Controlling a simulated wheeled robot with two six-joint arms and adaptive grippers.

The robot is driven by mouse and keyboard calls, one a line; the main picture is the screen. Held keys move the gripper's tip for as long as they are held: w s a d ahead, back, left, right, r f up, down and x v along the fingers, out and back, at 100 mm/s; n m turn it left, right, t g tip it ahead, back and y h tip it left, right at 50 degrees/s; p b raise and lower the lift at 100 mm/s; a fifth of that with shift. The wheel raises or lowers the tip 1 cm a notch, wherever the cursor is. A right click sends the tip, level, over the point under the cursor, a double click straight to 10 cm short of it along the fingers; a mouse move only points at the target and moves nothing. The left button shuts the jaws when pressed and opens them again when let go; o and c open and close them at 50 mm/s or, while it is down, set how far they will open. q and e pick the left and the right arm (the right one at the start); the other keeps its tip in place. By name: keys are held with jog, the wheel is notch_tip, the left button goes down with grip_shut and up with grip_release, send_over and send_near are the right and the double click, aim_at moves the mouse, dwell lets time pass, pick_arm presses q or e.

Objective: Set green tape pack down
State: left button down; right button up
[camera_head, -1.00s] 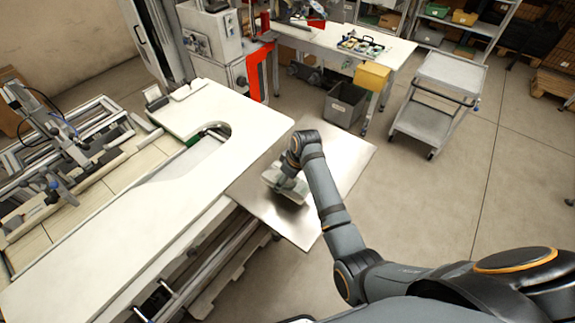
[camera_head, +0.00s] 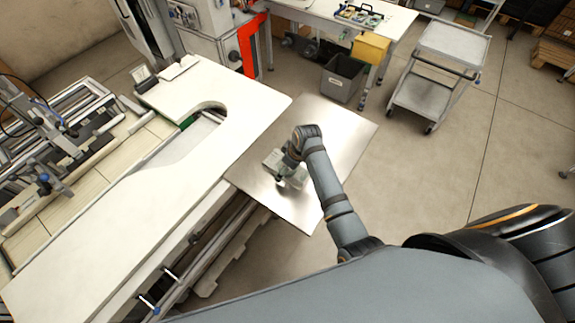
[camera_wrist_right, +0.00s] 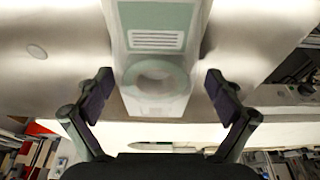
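The tape pack (camera_wrist_right: 157,45) is pale green and white, with a printed label and a round reel end. It lies between the two fingers of my right gripper (camera_wrist_right: 160,84) in the right wrist view. The fingers stand wide, one at each side of the pack, with what looks like a narrow gap at both. In the head view the pack (camera_head: 273,162) is at the steel plate (camera_head: 335,130), partly hidden by my right gripper (camera_head: 287,170). Whether its whole underside rests on the plate is hidden. My left gripper is out of view.
A white worktop (camera_head: 150,200) with a rounded cutout adjoins the plate on the left. A grey bin (camera_head: 342,78), a yellow box (camera_head: 371,47) and a grey cart (camera_head: 440,75) stand beyond. The plate's right part is bare.

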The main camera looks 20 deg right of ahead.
aim_at(296, 172)
jog(key=shift+w, duration=0.2)
jog(key=shift+w+f, duration=0.1)
jog(key=b+v, duration=0.1)
jog(key=v, duration=0.2)
jog(key=shift+d+r, duration=0.15)
jog(key=shift+r, duration=0.2)
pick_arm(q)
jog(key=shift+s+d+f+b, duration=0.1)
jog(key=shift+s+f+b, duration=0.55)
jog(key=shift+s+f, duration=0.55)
pick_arm(e)
jog(key=v, duration=0.8)
jog(key=shift+s+r, duration=0.2)
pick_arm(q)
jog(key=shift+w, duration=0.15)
pick_arm(e)
jog(key=shift+f, duration=0.1)
